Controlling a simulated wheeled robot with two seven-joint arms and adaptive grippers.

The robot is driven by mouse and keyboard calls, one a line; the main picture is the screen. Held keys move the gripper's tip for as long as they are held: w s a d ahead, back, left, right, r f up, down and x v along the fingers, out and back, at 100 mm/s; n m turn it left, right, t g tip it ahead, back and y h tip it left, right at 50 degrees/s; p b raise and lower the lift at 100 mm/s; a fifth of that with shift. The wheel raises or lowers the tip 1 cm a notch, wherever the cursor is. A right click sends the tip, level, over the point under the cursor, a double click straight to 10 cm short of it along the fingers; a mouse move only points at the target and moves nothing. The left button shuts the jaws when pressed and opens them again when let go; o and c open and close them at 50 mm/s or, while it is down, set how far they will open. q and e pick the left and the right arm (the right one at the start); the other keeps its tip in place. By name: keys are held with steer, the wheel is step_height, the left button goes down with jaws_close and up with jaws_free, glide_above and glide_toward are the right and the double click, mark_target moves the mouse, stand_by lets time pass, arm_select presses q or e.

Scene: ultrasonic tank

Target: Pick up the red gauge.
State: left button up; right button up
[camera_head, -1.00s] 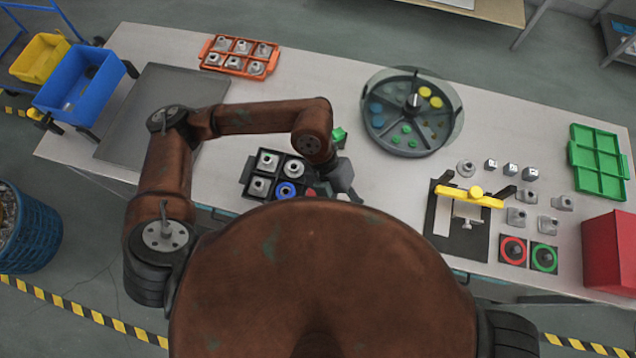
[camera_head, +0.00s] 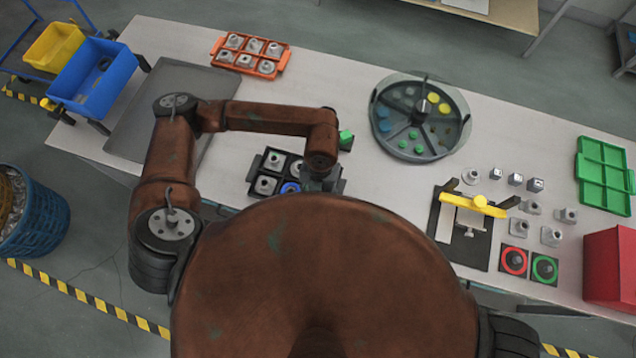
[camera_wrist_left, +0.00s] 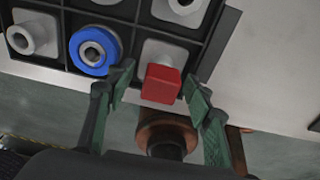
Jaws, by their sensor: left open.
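The red gauge (camera_wrist_left: 161,84) shows in the left wrist view as a red block on a grey fitting in a compartment of the black tray (camera_wrist_left: 228,25). My left gripper (camera_wrist_left: 158,79) is open, with its green-padded fingers on either side of the red block. I cannot tell whether they touch it. In the head view my left gripper (camera_head: 322,182) is over the right part of the tray (camera_head: 254,176) and hides the red block. My right gripper is out of view.
A blue ring (camera_wrist_left: 90,50) sits in the neighbouring compartment. A green block (camera_head: 346,140) is by my left wrist. A round sectioned tray (camera_head: 420,117), a yellow-barred fixture (camera_head: 474,205) and a red box (camera_head: 609,265) stand to the right.

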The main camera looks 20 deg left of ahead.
arm_select(q)
steer(key=shift+c, duration=0.5)
steer(key=c, duration=1.2)
steer(key=shift+o, duration=0.2)
